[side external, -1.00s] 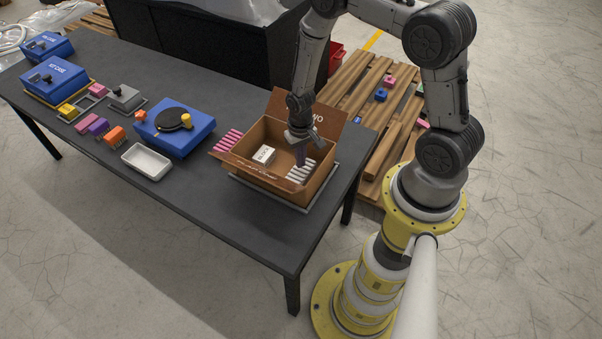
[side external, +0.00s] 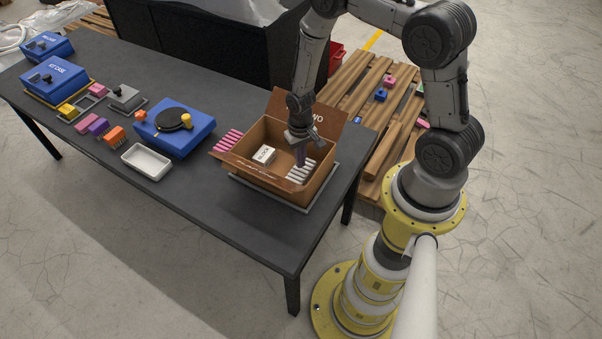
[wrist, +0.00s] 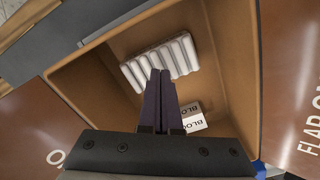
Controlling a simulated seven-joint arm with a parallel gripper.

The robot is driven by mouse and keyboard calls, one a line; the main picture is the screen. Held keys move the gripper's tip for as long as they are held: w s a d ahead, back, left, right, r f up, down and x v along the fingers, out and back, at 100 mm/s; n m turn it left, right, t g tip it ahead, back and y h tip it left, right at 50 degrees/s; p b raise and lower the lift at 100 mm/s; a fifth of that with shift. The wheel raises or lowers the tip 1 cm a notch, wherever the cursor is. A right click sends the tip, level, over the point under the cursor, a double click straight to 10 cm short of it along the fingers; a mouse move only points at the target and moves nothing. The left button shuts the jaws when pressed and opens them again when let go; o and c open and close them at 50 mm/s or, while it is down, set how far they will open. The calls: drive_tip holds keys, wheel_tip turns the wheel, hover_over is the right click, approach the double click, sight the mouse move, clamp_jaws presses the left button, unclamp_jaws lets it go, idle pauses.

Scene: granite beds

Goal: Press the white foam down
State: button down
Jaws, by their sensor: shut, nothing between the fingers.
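The white foam (side external: 301,172) is a ribbed piece inside the open cardboard box (side external: 243,178), at the box's right side in the side view. It also shows in the wrist view (wrist: 160,60), lying near one wall of the box. My gripper (side external: 301,160) reaches down into the box, shut and empty. In the wrist view its fingertips (wrist: 160,74) overlap the edge of the foam; I cannot tell whether they touch it. A white block with printed letters (side external: 264,155) lies in the box beside the foam, partly hidden by the fingers in the wrist view.
The box flaps (side external: 318,115) stand open around it. Pink ribbed foam (side external: 228,141) lies at its left. A white tray (side external: 147,161), a blue case with a black disc (side external: 174,127) and several coloured blocks stand further left. The table's front right is clear.

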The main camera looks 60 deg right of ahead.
drive_tip(key=shift+f, duration=0.75)
idle(0.7)
drive_tip(key=shift+s+f, duration=0.15)
idle(3.2)
idle(2.5)
drive_tip(key=shift+r, duration=3.65)
